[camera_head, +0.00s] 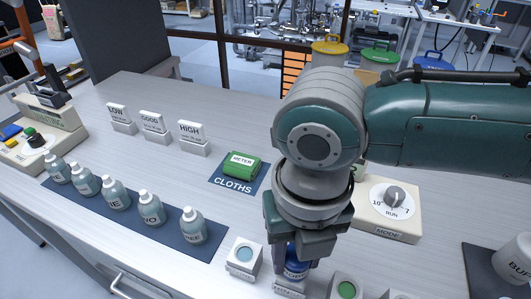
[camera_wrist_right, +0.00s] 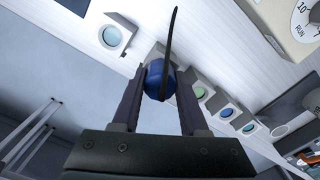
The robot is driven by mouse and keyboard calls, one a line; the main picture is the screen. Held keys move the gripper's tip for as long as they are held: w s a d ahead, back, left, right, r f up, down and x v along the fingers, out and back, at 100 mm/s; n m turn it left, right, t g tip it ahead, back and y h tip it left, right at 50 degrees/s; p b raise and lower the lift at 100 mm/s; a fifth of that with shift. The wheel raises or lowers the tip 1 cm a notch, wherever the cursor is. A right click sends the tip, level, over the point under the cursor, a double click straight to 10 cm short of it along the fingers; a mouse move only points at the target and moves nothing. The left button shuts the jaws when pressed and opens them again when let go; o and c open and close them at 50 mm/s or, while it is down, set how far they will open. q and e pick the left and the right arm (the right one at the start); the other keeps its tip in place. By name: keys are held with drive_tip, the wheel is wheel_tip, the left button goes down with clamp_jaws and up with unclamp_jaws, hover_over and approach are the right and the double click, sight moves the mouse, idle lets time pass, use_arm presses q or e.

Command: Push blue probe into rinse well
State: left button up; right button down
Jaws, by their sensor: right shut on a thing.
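The blue probe (camera_head: 296,268) is between the fingers of my right gripper (camera_head: 296,262), at the front of the table. The right gripper is shut on it and points down. In the right wrist view the probe (camera_wrist_right: 158,82) shows as a round blue body with a black cable rising from it. A small white well block (camera_head: 289,288) is directly below the probe, its label too small to read surely. The gripper and probe hide its opening, so I cannot tell how deep the probe is. My left gripper is not in view.
A pale-blue well block (camera_head: 244,256) stands left of the probe and a green one (camera_head: 346,290) right. A mode dial box (camera_head: 388,212) is behind on the right. Bottles (camera_head: 152,208) line a dark mat at left. A green cloth (camera_head: 236,164) lies mid-table.

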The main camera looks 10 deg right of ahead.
drive_tip(key=shift+f, duration=0.3)
unclamp_jaws()
idle(0.5)
drive_tip(key=shift+r, duration=0.15)
drive_tip(key=shift+r+p, duration=2.85)
drive_tip(key=shift+r, duration=0.1)
